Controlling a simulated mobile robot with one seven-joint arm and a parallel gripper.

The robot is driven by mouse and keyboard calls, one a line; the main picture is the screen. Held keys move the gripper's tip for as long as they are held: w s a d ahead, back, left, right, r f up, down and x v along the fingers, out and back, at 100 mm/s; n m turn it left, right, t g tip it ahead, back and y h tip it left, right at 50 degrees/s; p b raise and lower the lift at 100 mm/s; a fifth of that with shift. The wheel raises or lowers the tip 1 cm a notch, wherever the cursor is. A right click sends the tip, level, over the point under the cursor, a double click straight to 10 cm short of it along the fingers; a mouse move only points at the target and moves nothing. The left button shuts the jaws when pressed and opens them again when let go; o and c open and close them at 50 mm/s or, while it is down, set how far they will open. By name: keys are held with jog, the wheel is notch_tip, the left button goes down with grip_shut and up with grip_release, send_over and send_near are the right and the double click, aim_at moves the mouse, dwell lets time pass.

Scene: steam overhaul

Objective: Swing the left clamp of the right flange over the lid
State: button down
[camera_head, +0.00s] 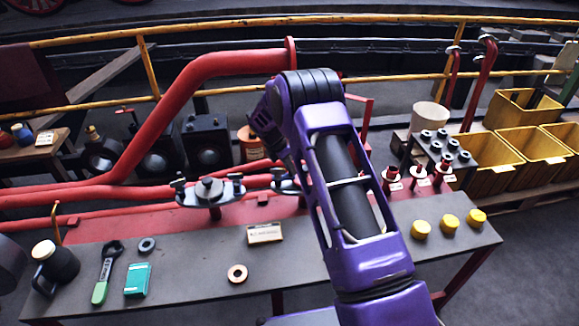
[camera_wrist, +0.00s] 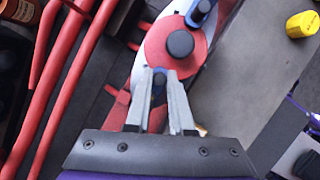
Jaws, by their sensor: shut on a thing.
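In the wrist view, the right flange carries a round red lid (camera_wrist: 158,42) with a black knob (camera_wrist: 180,43) at its middle. My gripper (camera_wrist: 160,76) is at the lid's lower rim, its two grey fingers shut on a small blue clamp with a dark top (camera_wrist: 158,84). Whether this clamp overlaps the lid is hard to tell. The opposite blue clamp (camera_wrist: 200,12) is at the lid's upper rim.
The left flange (camera_head: 210,192) stands on the red pipe, left of my arm. A wrench (camera_head: 106,270), a teal box (camera_head: 137,279), a ring (camera_head: 237,273) and yellow caps (camera_head: 449,223) lie on the grey bench (camera_head: 190,265). Red pipes (camera_wrist: 70,90) run beside my gripper.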

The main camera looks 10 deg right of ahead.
jog(key=c, duration=1.1)
grip_release()
jog(key=p+v, duration=0.2)
jog(key=v, duration=1.5)
jog(key=shift+s+a+r, duration=0.1)
jog(key=shift+a+r, duration=0.05)
jog(key=shift+r, duration=0.05)
